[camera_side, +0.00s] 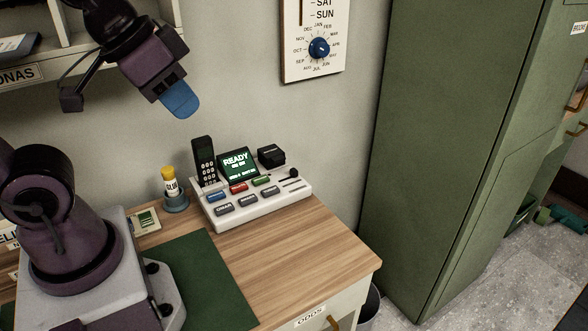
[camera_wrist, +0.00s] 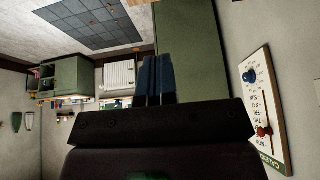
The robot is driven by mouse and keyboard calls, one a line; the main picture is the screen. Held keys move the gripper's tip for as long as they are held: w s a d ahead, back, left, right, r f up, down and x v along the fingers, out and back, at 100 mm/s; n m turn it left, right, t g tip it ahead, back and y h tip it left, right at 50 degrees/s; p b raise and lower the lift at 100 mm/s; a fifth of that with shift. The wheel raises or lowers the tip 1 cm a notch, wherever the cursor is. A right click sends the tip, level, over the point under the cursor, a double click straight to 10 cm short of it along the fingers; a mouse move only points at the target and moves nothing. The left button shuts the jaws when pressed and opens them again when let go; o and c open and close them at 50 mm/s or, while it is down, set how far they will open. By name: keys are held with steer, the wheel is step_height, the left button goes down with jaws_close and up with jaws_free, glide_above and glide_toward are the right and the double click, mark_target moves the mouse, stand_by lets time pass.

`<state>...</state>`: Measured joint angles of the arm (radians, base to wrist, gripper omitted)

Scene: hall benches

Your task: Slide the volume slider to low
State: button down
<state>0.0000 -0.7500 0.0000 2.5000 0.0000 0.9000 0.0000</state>
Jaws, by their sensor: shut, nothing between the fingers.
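The white desk console (camera_side: 255,200) sits on the wooden desk against the wall. Its volume slider (camera_side: 291,174) is a small dark knob on a slot at the console's right side; its setting is too small to read. My gripper (camera_side: 180,102), with blue fingers, is in the air above and to the left of the console, well apart from it. The fingers are together and hold nothing. In the wrist view the blue fingers (camera_wrist: 156,80) point out across the room, and the console does not show.
A phone handset (camera_side: 205,160), lit screen (camera_side: 238,165) and black block (camera_side: 271,156) rise along the console's back. A glue bottle (camera_side: 171,184) stands left of it. A calendar board (camera_side: 315,40) hangs above. A green cabinet (camera_side: 450,150) stands right. The desk's front right is clear.

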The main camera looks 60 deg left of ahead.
steer(key=c, duration=1.3)
jaws_free()
steer(key=shift+a+f, duration=0.15)
steer(key=shift+f, duration=0.05)
steer(key=shift+o, duration=0.3)
steer(key=shift+w+a+f+n+g, duration=0.15)
steer(key=shift+w+a+f+g, duration=0.1)
steer(key=shift+w+f+g, duration=0.2)
steer(key=shift+w+a+f+n+g, duration=0.15)
steer(key=shift+w+a+f+g, duration=0.15)
steer(key=shift+w+f, duration=0.2)
steer(key=g, duration=0.4)
glide_above(295, 169)
step_height(295, 169, down, 17)
step_height(295, 169, down, 12)
steer(key=shift+w+f, duration=0.1)
steer(key=shift+f, duration=0.15)
jaws_close()
